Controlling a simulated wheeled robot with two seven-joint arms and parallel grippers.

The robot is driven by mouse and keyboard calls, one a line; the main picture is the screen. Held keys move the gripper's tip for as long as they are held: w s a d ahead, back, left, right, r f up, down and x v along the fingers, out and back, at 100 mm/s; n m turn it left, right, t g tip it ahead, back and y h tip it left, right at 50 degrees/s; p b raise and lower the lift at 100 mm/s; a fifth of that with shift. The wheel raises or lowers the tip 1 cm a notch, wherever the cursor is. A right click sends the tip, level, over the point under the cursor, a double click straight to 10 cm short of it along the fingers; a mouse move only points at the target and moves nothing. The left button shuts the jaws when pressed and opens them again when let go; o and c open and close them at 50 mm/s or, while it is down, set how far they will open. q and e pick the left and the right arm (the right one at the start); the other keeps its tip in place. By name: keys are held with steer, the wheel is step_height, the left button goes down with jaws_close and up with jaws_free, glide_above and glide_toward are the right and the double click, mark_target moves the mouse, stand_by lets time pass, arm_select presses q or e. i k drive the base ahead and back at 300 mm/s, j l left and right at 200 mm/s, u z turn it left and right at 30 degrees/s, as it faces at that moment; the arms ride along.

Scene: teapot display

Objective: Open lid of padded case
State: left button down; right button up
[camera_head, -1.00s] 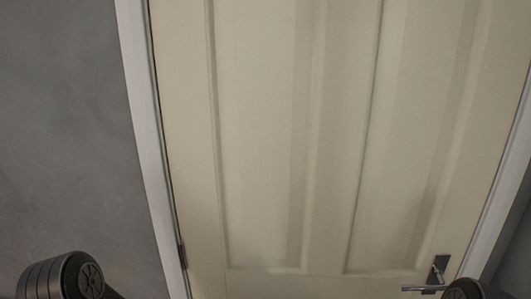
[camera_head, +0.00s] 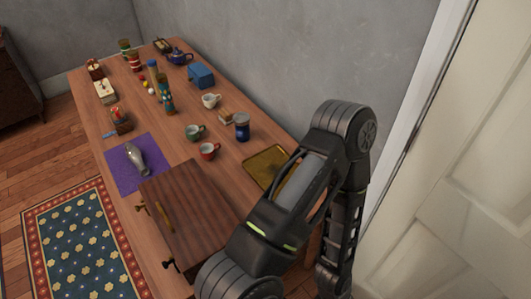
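A brown wooden box with a flat striped top (camera_head: 195,205) stands on the near part of the table. It is the most case-like thing in view, and its top looks shut. Brass-coloured fittings (camera_head: 160,215) show along its left side, and a small dark fitting shows near its lower left corner. No padding is visible, so I cannot tell if it is the padded case. One of my arms, bent, covers the area right of the box and hides part of its near right side. Neither of my grippers shows.
The long wooden table (camera_head: 88,110) bears a purple cloth (camera_head: 122,172) with a grey vase (camera_head: 137,157), several cups, a blue teapot (camera_head: 179,57), a blue box (camera_head: 200,75) and a brass tray (camera_head: 262,163). A patterned rug (camera_head: 80,245) lies left. A wall and white door (camera_head: 475,190) bound the right.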

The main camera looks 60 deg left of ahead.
mark_target(195, 221)
steer(key=k+j, duration=0.1)
steer(key=k, duration=0.4)
steer(key=u, duration=2.55)
